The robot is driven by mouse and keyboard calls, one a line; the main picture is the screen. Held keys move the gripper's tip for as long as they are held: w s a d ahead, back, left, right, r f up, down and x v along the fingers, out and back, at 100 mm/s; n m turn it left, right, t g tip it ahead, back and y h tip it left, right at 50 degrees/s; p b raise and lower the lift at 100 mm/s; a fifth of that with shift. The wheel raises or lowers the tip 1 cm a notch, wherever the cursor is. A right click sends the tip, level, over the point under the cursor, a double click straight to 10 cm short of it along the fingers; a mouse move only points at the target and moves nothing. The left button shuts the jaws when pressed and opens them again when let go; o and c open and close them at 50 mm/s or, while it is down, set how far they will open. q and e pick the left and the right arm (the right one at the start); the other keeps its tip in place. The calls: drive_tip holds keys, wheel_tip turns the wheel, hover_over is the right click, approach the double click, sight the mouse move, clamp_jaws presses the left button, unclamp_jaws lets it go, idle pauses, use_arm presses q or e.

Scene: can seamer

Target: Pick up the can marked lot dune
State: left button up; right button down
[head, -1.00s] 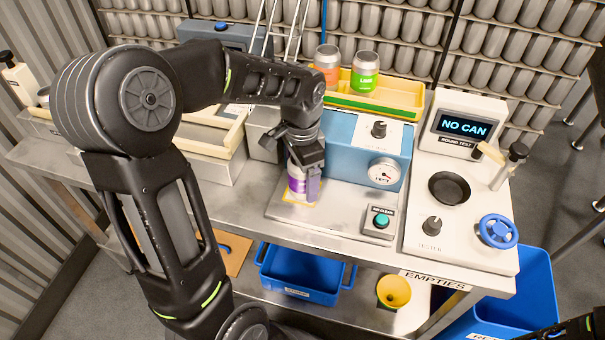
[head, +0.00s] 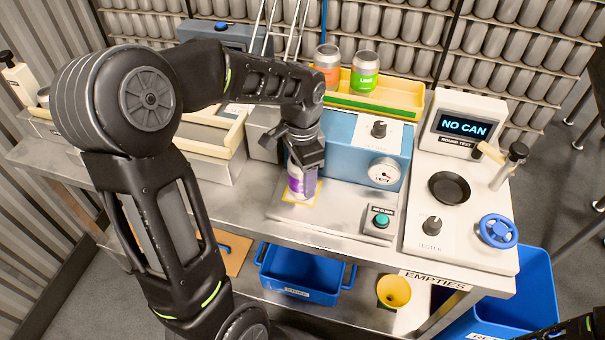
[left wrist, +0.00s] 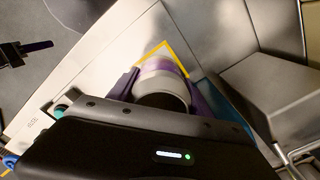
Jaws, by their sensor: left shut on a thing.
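A purple-and-white can (head: 296,183) is upright at the yellow square mark (head: 288,203) on the metal plate in front of the blue machine. My left gripper (head: 304,172) points down over it and is shut on it. In the left wrist view the can (left wrist: 162,88) sits between the purple-grey fingers. I cannot read a lot name on it; the gripper hides part of its label. An orange can (head: 326,66) and a green can (head: 364,72) stand in the yellow tray (head: 400,98) behind. Their lot marks are not readable.
The blue machine (head: 340,135) with a gauge stands close behind the can. A button box (head: 380,222) is to its right, then the tester (head: 425,195) reading NO CAN. The plate's front is clear.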

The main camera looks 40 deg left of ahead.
use_arm(q)
wheel_tip(320, 180, up, 10)
drive_tip(key=shift+r+b, duration=0.1)
drive_tip(key=shift+b, duration=0.3)
idle(0.3)
idle(0.5)
